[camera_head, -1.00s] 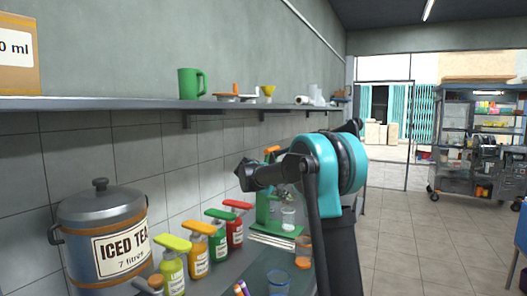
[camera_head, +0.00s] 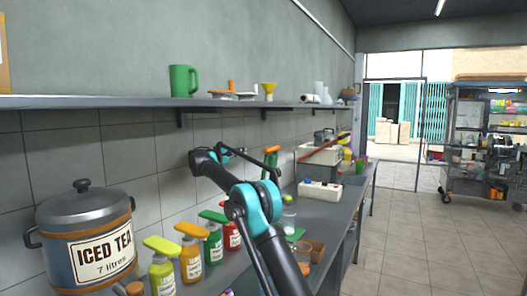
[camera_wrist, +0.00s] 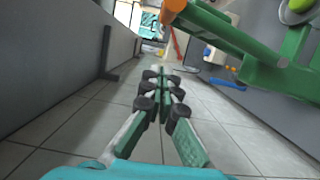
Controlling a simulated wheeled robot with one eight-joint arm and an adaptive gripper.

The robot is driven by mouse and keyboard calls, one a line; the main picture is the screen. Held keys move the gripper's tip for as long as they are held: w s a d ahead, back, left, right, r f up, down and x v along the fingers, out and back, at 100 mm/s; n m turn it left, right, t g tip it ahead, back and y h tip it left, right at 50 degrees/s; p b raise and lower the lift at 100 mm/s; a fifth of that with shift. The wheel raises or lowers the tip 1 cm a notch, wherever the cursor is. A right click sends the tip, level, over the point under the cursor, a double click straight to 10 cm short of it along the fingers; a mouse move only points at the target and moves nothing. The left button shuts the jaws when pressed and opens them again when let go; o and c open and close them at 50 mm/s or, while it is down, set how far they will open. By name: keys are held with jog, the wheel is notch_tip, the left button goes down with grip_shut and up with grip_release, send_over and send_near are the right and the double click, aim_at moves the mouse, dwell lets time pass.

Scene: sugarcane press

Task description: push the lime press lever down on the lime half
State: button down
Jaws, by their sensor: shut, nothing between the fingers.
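The green lime press (camera_head: 271,174) stands on the counter near the wall, partly hidden by my arm in the head view. Its lever with an orange tip (camera_head: 271,149) is raised. In the wrist view, the green lever (camera_wrist: 222,32) slants across the upper right, its orange end (camera_wrist: 172,10) at the top. A light green round thing (camera_wrist: 300,5) at the top right edge may be the lime half; I cannot tell. My gripper (camera_wrist: 165,82) is shut and empty, apart from the lever. In the head view my gripper (camera_head: 232,153) is near the wall, left of the press.
Several pump bottles (camera_head: 190,262) and an iced tea pot (camera_head: 88,235) stand at the left. A shelf (camera_head: 140,102) runs above.

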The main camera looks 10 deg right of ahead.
dwell(0.3)
jog(key=w+d, duration=0.4)
jog(key=d, duration=0.6)
jog(key=shift+d, duration=0.4)
jog(key=shift+d+r, duration=0.1)
dwell(0.5)
